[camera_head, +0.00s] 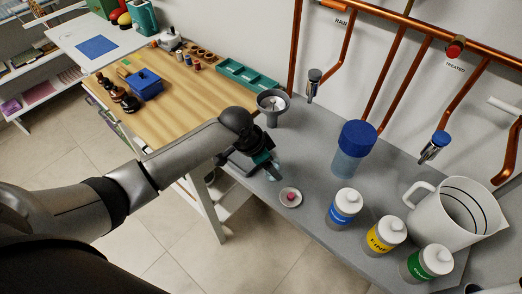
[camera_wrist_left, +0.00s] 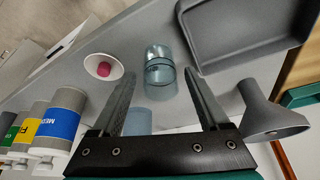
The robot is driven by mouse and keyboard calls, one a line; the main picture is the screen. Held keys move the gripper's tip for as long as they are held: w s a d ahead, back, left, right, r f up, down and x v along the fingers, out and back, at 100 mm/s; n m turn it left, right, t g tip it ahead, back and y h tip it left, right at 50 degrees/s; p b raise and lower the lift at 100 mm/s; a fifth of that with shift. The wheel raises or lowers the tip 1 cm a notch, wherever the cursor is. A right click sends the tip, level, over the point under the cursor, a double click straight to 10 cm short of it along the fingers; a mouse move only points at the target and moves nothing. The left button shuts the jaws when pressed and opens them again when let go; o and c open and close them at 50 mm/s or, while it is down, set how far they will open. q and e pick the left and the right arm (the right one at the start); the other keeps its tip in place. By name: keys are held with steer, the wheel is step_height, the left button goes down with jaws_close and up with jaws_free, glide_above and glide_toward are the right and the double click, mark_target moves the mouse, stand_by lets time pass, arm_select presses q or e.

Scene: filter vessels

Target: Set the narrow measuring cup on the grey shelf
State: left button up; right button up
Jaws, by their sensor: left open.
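A small clear bluish cup, seemingly the narrow measuring cup (camera_wrist_left: 160,74), stands on the grey counter between and beyond my left fingertips in the wrist view. In the head view only a pale bit of it (camera_head: 275,172) shows beside my gripper. My left gripper (camera_head: 266,166) is open above the counter; its two fingers (camera_wrist_left: 160,88) point toward the cup, and I see no grip on it. A grey raised-rim tray (camera_wrist_left: 238,66) lies right of the cup in the wrist view; I cannot tell whether it or the grey counter (camera_head: 310,150) is the grey shelf. My right gripper is not seen.
A grey funnel (camera_head: 272,101), a white dish (camera_head: 290,198) with a pink piece, a blue-lidded vessel (camera_head: 352,150), labelled bottles (camera_head: 343,207) and a large white jug (camera_head: 450,225) stand on the counter. Taps (camera_head: 314,82) hang above. A wooden table (camera_head: 165,110) adjoins it.

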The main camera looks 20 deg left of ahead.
arm_select(q)
steer(key=p+v, duration=0.1)
steer(key=v, duration=0.8)
steer(key=shift+r+p, duration=0.3)
